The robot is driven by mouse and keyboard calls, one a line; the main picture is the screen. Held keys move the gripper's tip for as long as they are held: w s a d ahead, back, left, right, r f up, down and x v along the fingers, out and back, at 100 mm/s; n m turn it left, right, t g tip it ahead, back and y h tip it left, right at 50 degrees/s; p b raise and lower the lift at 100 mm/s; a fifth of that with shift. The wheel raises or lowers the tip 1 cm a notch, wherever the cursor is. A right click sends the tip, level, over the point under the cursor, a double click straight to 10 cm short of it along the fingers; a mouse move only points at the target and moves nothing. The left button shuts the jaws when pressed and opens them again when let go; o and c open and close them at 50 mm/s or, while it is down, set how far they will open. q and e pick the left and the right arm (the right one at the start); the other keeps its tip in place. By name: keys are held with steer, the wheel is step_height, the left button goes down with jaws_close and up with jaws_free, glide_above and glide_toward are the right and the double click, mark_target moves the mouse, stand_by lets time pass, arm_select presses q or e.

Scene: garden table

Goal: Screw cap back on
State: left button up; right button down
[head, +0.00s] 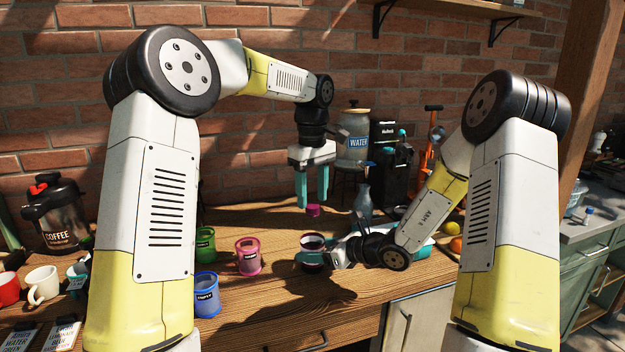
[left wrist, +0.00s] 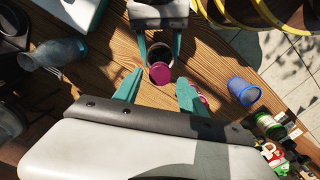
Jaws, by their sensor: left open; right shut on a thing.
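The magenta cap (head: 313,210) shows just below the fingertips of my left gripper (head: 312,205), which is open and points down. In the left wrist view the cap (left wrist: 160,73) lies beyond and between the spread teal fingers, with a gap on each side. I cannot tell what supports it. My right gripper (head: 314,262) is shut on a dark jar (head: 312,242) near the table's front. In the left wrist view the jar (left wrist: 160,53) shows between the right fingers, partly covered by the cap.
Green (head: 205,245), pink (head: 249,257) and blue (head: 207,295) cups stand left of the jar. A glass bottle (head: 363,200) and a black machine (head: 388,165) stand behind to the right. Bare wooden table (head: 262,215) lies left of the left gripper.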

arm_select(q)
steer(key=shift+f, duration=1)
jaws_close()
steer(key=m, duration=1)
steer(key=shift+m, duration=0.3)
steer(key=m, duration=0.4)
steer(key=shift+m, duration=0.3)
steer(key=m, duration=0.6)
steer(key=shift+o, duration=0.3)
jaws_free()
